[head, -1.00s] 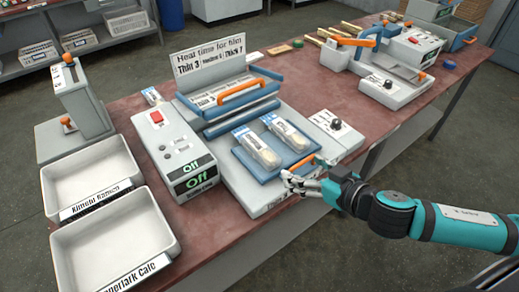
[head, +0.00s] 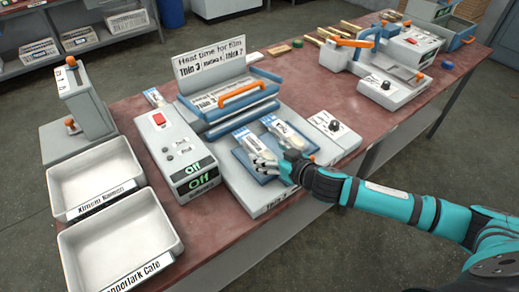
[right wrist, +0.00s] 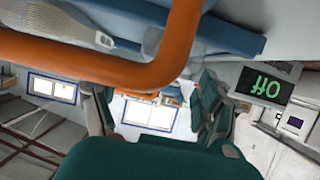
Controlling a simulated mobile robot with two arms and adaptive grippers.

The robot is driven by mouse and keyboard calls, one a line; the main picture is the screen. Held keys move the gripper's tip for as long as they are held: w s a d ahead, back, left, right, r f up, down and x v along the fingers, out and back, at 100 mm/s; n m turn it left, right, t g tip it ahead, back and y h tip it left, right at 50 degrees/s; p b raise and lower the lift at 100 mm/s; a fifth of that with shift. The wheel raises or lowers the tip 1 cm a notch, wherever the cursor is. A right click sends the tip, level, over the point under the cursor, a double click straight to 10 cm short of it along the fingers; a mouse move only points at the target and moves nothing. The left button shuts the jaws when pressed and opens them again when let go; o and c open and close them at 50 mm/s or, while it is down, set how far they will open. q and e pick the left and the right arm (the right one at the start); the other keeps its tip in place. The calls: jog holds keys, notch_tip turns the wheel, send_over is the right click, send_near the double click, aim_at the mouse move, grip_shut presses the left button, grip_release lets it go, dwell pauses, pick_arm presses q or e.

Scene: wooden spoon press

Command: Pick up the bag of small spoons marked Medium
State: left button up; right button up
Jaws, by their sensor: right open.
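Two clear bags with pale spoons and blue-and-white labels lie side by side on a blue tray (head: 244,160) at the front of the press. The left bag (head: 253,142) is partly behind my right gripper's fingers; the right bag (head: 286,131) lies just beyond the gripper. The labels are too small to read, so I cannot tell which is Medium. My right gripper (head: 266,166) is open at the left bag's near end; contact is unclear. My left gripper is not in view.
A heat-time sign (head: 212,62) and a blue press lid with an orange handle (head: 240,92) stand behind the tray. A control box reading Off (head: 178,150) is left, a dial box (head: 334,124) right. Another bag (head: 154,97) lies behind the control box. Two empty bins (head: 118,240) stand front left.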

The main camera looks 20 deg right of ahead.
aim_at(261, 149)
jog(key=x, duration=0.4)
jog(key=shift+a+r, duration=0.1)
jog(key=shift+r, duration=0.05)
jog(key=c, duration=1.1)
